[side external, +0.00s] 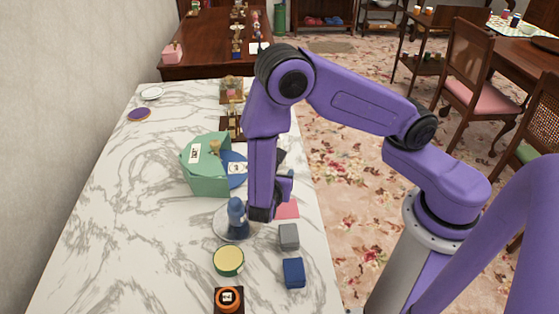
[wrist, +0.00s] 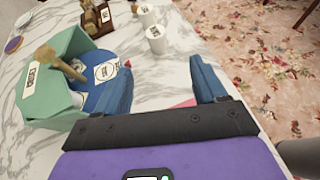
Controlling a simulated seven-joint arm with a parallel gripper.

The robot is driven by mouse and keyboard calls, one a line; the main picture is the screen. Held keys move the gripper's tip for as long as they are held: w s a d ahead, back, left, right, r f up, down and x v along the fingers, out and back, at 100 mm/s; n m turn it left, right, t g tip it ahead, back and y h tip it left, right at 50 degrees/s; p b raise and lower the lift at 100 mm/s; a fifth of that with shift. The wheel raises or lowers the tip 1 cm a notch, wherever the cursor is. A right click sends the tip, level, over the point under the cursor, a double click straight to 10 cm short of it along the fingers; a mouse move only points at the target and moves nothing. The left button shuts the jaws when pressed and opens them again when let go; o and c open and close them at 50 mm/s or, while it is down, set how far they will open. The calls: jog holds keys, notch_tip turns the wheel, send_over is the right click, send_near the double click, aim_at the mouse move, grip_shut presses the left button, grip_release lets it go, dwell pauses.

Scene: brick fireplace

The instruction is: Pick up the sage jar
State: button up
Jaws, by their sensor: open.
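My gripper (wrist: 160,72) is open, its two blue fingers apart with nothing between them. In the side view it is low over the marble counter and largely hidden by my arm. Two small white jars with labels, a nearer one (wrist: 158,40) and a farther one (wrist: 146,15), stand beyond the fingertips in the wrist view. Their labels are too small to read, so I cannot tell which jar is sage. A sage-green faceted container (side external: 199,172) with a label stands left of my gripper; it also shows in the wrist view (wrist: 60,75).
A blue round labelled item (wrist: 103,75) and a wooden-handled tool (wrist: 60,62) are at the green container. A grey block (side external: 289,236), blue block (side external: 293,273) and yellow-topped round tin (side external: 228,260) are nearer the side camera. The counter's left side is mostly clear.

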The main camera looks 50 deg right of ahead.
jog(key=shift+w+f+n+t, duration=0.3)
jog(key=shift+w+f+n, duration=0.15)
jog(key=shift+f, duration=0.25)
jog(key=shift+w+d+f, duration=0.1)
jog(key=shift+d+f, duration=0.05)
jog(key=x, duration=1.1)
jog(key=shift+w+d, duration=0.25)
jog(key=shift+d, duration=0.1)
jog(key=x, duration=0.4)
jog(key=shift+s+d, duration=0.2)
jog(key=shift+s, duration=0.05)
jog(key=shift+w+d+f, duration=0.2)
jog(key=shift+w+d, duration=0.1)
jog(key=shift+d, duration=0.1)
jog(key=c, duration=1.1)
